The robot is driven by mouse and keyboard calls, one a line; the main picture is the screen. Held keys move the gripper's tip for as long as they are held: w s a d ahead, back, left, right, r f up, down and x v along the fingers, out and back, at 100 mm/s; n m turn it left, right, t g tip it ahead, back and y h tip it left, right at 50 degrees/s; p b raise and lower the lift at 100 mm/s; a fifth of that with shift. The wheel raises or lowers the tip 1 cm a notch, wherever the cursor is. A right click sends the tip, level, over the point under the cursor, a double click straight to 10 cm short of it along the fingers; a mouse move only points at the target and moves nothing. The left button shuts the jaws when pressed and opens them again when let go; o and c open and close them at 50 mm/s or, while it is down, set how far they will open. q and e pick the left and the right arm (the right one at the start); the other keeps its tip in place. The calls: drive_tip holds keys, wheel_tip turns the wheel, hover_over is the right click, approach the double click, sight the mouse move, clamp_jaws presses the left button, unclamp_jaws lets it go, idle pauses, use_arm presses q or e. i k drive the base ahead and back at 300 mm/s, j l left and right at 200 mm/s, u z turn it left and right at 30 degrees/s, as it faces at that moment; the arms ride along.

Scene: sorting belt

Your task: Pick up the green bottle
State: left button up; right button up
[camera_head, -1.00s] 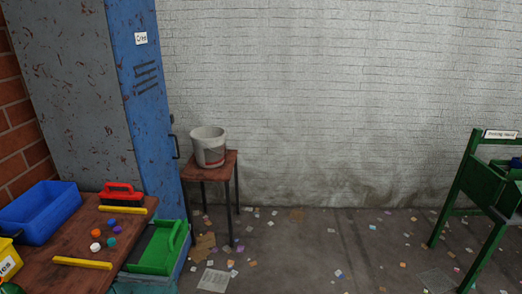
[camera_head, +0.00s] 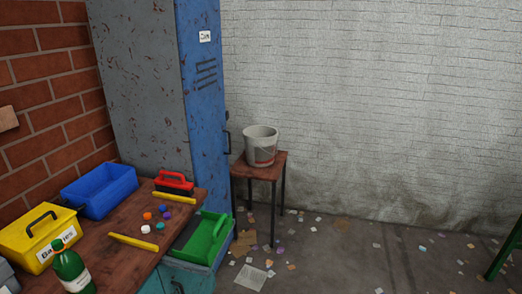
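A green bottle (camera_head: 70,268) with a white label stands upright on the wooden bench top (camera_head: 120,262) at the lower left. The bottom of the bottle is cut off by the picture edge. It stands just in front of a yellow box with a black handle (camera_head: 40,237). Neither of my grippers shows in the head view.
A blue bin (camera_head: 100,192), a red brush (camera_head: 173,182), yellow bars (camera_head: 133,242) and several small coloured caps lie on the bench. A green tray (camera_head: 208,238) is at its right end. A stool with a bucket (camera_head: 261,146) stands by the wall. Open littered floor lies to the right.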

sight(71, 270)
drive_tip(key=i+l+u, duration=0.1)
drive_tip(key=u, duration=0.3)
drive_tip(key=i+l+u, duration=0.15)
drive_tip(key=u, duration=0.3)
drive_tip(key=i+l+u, duration=0.15)
drive_tip(key=u, duration=0.25)
drive_tip(key=l+u, duration=0.25)
drive_tip(key=u, duration=0.15)
drive_tip(key=i, duration=0.05)
